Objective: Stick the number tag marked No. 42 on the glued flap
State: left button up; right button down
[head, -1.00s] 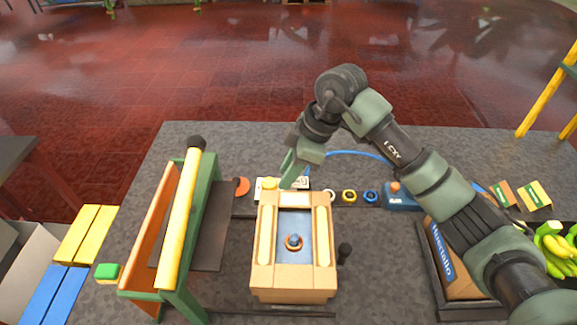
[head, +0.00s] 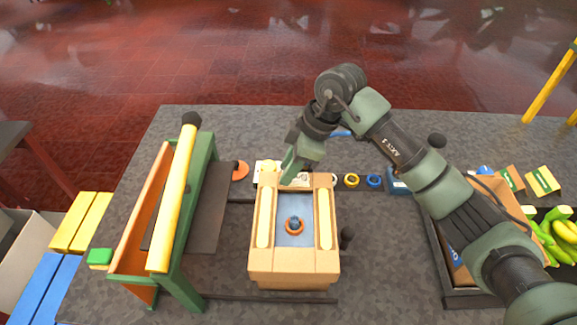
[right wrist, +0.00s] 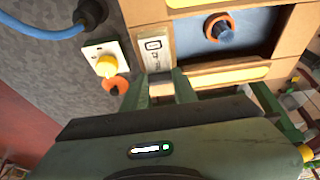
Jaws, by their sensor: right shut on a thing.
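My right gripper (right wrist: 160,88) is shut on a pale number tag (right wrist: 154,48) with dark markings; the number is too small to read. The tag is also partly visible in the head view (head: 303,177). The gripper (head: 290,178) is at the far end of a tan carton (head: 293,264). The tag lies over the carton's far-end flap (right wrist: 131,12); whether it touches it I cannot tell. Any glue there is hidden. The carton's blue inside holds an orange ring with a blue knob. My left gripper is not in view.
A white plate with a yellow knob (right wrist: 104,62) and an orange ring lie just beyond the carton. A green stand with a yellow roller (head: 175,200) is at left. A dark tray (head: 470,299) is at right. Small coloured rings lie behind the carton.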

jog(key=shift+s+f, duration=0.1)
jog(key=shift+f, duration=0.45)
dwell(1.4)
jog(key=c, duration=0.6)
grip_release()
jog(key=shift+c, duration=0.2)
jog(key=shift+r, duration=0.1)
notch_tip(320, 180, up, 7)
jog(key=p, duration=0.5)
dwell(0.3)
